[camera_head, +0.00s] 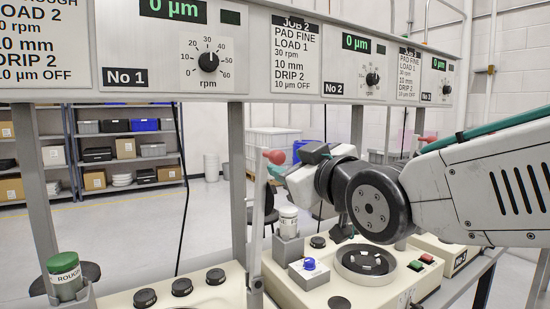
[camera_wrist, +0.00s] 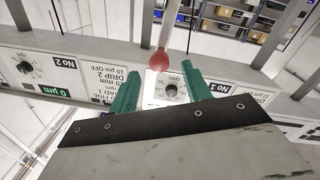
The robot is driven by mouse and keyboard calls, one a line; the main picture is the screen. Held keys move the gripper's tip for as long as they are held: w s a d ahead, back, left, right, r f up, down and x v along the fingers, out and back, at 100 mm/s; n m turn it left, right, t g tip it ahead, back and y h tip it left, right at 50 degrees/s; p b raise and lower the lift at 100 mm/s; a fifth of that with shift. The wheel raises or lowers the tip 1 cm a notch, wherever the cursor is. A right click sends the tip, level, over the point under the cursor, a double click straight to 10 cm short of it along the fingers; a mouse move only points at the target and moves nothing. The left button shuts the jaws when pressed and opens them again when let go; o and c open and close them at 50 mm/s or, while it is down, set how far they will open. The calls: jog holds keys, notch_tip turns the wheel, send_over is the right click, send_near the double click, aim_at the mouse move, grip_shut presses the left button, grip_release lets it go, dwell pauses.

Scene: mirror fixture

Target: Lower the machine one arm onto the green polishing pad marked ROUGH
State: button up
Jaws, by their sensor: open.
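The machine one arm shows as an upright grey lever (camera_head: 254,215) with a red ball knob (camera_head: 275,157) on top, beside the No 1 machine (camera_head: 215,286). A green-lidded container marked ROUGH (camera_head: 65,275) stands at lower left. I cannot make out the polishing pad itself; the front of machine one is cut off by the frame. My gripper (camera_head: 280,172) reaches in from the right, close to the knob. In the wrist view its teal fingers (camera_wrist: 158,78) are open and empty. The red knob (camera_wrist: 160,60) appears between the fingertips; I cannot tell its exact depth.
The control panel (camera_head: 265,52) with dials runs above the machines. A grey upright (camera_head: 236,170) stands just left of the lever. Machine two's round plate (camera_head: 365,262) and a blue knob (camera_head: 309,264) lie below my arm. Shelves (camera_head: 125,150) stand far behind.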

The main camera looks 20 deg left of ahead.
aim_at(281, 160)
jog(key=x, duration=0.7)
jog(key=shift+w+a, duration=0.15)
